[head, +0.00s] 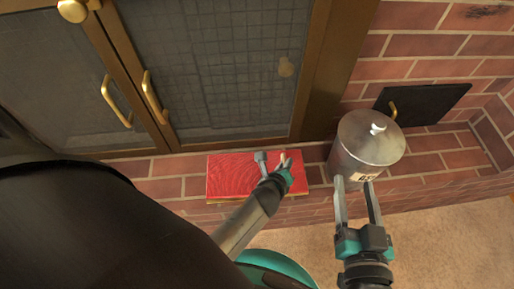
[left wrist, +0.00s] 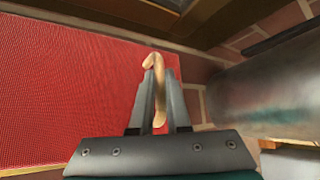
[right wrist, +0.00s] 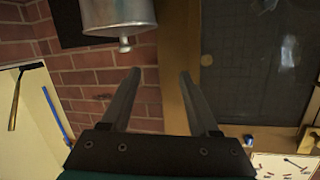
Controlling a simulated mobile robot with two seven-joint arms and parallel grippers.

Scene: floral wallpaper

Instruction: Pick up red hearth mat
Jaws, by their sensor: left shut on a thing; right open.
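The red hearth mat (head: 229,176) lies flat on the brick hearth ledge, below the glass doors. In the left wrist view the mat (left wrist: 70,95) fills the left side, with a woven texture. My left gripper (head: 281,165) is over the mat's right part. In its wrist view, the fingers (left wrist: 160,90) are shut on a tan curved piece (left wrist: 154,62). I cannot tell whether this piece is fixed to the mat. My right gripper (head: 357,192) is open and empty beside the metal canister; its spread fingers also show in the right wrist view (right wrist: 160,85).
A lidded metal canister (head: 366,143) stands on the ledge right of the mat; it also shows in the right wrist view (right wrist: 118,14). A black panel (head: 424,102) is behind it. Brass-handled doors (head: 220,60) rise behind the mat. Carpet (head: 440,245) lies in front.

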